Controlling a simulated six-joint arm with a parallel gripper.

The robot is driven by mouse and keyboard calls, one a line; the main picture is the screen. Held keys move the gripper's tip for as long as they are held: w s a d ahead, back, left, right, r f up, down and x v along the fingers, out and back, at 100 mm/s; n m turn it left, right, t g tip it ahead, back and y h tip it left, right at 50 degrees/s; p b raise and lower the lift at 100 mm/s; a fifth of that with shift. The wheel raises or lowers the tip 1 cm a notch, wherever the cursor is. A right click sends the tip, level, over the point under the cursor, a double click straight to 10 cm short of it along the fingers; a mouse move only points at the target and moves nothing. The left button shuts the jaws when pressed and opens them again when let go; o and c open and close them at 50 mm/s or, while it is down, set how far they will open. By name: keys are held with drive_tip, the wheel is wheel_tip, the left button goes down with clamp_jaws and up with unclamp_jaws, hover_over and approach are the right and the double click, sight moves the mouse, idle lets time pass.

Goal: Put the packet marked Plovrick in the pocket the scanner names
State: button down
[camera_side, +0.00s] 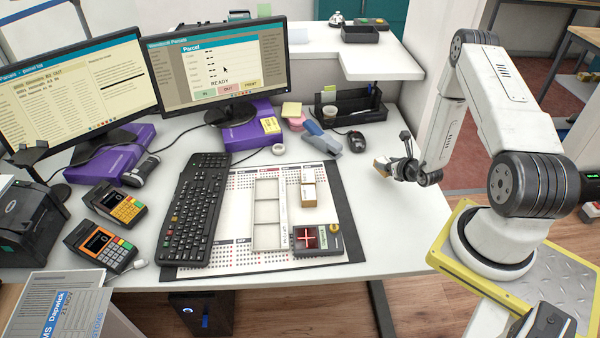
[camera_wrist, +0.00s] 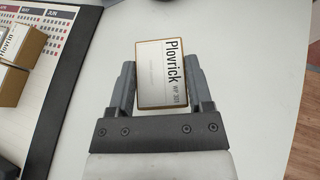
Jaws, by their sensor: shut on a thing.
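My gripper (camera_wrist: 162,78) is shut on a small brown packet (camera_wrist: 158,85) with a white label reading "Plovrick" and "WP 301" in the wrist view. In the side view my gripper (camera_side: 388,169) holds it above the right part of the white counter, right of the desk mat. A white tray (camera_side: 254,212) with three pockets in a column lies on the mat; the pockets look empty. The scanner (camera_side: 318,250), with a red lit window and cross, sits at the mat's lower right.
A keyboard (camera_side: 195,210) lies left of the tray. A black organizer (camera_side: 365,113) stands behind. The counter between mat and gripper is clear.

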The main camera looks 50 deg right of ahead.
sight(396, 193)
drive_tip(key=shift+f, duration=1.65)
drive_tip(key=shift+f, duration=0.1)
unclamp_jaws()
drive_tip(key=shift+v, duration=3.8)
drive_tip(key=shift+w, duration=0.1)
